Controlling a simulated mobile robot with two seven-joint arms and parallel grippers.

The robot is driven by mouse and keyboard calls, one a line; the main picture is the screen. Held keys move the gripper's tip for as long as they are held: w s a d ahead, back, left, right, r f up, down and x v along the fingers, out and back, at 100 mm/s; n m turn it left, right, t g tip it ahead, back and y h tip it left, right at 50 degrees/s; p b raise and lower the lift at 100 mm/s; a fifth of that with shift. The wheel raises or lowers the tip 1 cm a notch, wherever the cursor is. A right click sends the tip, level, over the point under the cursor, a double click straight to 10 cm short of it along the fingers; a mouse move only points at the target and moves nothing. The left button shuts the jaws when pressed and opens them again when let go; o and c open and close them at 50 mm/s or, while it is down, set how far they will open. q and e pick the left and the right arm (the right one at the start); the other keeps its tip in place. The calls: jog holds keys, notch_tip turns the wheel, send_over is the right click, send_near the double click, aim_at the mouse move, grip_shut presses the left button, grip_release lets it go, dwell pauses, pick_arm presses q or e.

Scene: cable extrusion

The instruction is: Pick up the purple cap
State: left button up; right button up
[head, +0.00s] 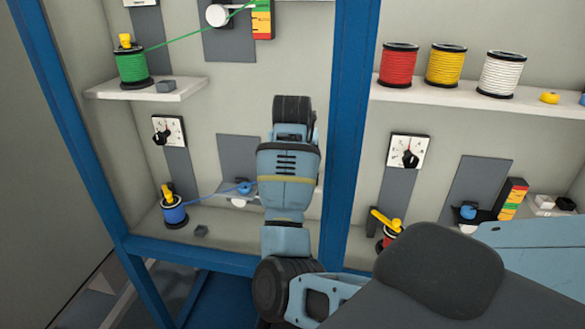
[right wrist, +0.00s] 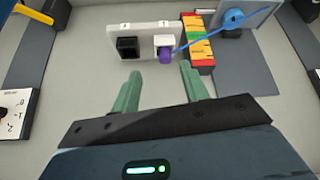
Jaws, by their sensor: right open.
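The purple cap (right wrist: 165,57) shows in the right wrist view, at the front of a white block (right wrist: 164,43) on a small pale stand. My right gripper (right wrist: 161,72) is open and empty. Its two green fingers point towards the stand, with the cap just beyond the fingertips and between their lines. The cap is not visible in the head view, where my arm covers part of the lower bay and the fingers are hidden. My left gripper does not show.
A black block (right wrist: 128,48) sits left of the white block. A striped red, yellow and green gauge (right wrist: 197,45) stands close right. Blue frame posts (head: 350,130) flank the bay.

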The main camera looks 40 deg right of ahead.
jog(key=shift+y, duration=0.3)
jog(key=shift+w+r+x, duration=0.1)
jog(key=shift+w+x, duration=0.1)
jog(key=shift+x, duration=0.8)
jog(key=shift+w+r+x, duration=0.1)
jog(key=shift+w+x, duration=0.1)
jog(key=shift+x, duration=0.85)
jog(key=shift+w+r+x, duration=0.1)
jog(key=shift+w+x, duration=0.05)
jog(key=shift+x, duration=0.85)
jog(key=shift+d, duration=0.2)
jog(key=shift+c, duration=0.4)
grip_shut()
